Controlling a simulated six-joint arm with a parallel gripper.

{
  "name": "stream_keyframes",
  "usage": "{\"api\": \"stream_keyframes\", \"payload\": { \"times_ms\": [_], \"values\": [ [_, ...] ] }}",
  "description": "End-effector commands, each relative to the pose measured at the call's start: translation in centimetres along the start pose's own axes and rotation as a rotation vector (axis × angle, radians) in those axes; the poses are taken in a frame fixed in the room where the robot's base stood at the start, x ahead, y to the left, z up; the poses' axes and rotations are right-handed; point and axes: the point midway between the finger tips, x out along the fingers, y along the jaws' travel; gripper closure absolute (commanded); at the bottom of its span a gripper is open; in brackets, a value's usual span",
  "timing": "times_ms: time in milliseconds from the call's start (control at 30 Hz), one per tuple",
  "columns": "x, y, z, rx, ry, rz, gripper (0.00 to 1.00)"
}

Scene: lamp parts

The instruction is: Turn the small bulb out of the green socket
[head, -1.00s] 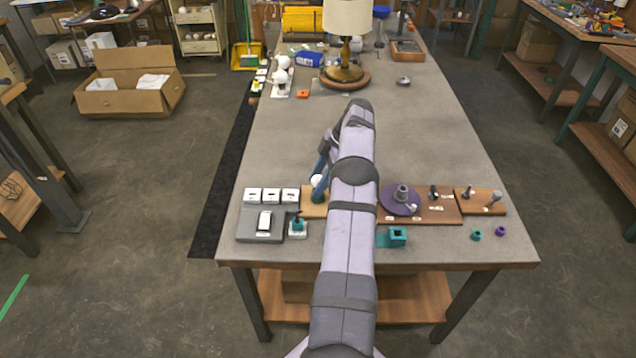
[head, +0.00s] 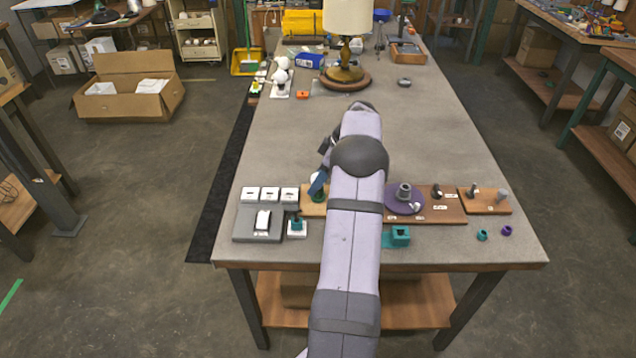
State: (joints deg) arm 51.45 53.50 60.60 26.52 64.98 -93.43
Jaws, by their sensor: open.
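The small white bulb (head: 315,176) sits upright in the green socket (head: 319,196), on a light wooden board (head: 309,208) left of my arm. A blue finger of my gripper (head: 318,184) is in front of the bulb and covers part of it. My gripper is open, with its fingers low at the bulb. The far finger and any contact with the bulb are hidden.
White labelled blocks (head: 269,194) and a grey switch base (head: 259,222) stand to the left. A teal socket on a small white base (head: 297,227) is close by. Right of my arm are a purple disc (head: 404,198) and a teal block (head: 399,236). A lamp (head: 347,50) stands far back.

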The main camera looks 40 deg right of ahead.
Motion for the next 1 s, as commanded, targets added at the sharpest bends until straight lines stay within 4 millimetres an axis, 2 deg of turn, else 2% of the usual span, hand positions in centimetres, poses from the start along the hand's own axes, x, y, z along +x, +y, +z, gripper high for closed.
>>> {"api": "stream_keyframes", "payload": {
  "times_ms": [633, 867, 1000],
  "values": [
    [0.11, -0.02, -0.01, 0.134, -0.001, 0.061, 0.55],
    [0.18, -0.05, 0.00, 0.278, 0.000, 0.126, 0.55],
    [0.14, -0.10, -0.10, 0.419, 0.001, 0.190, 0.55]
  ]
}}
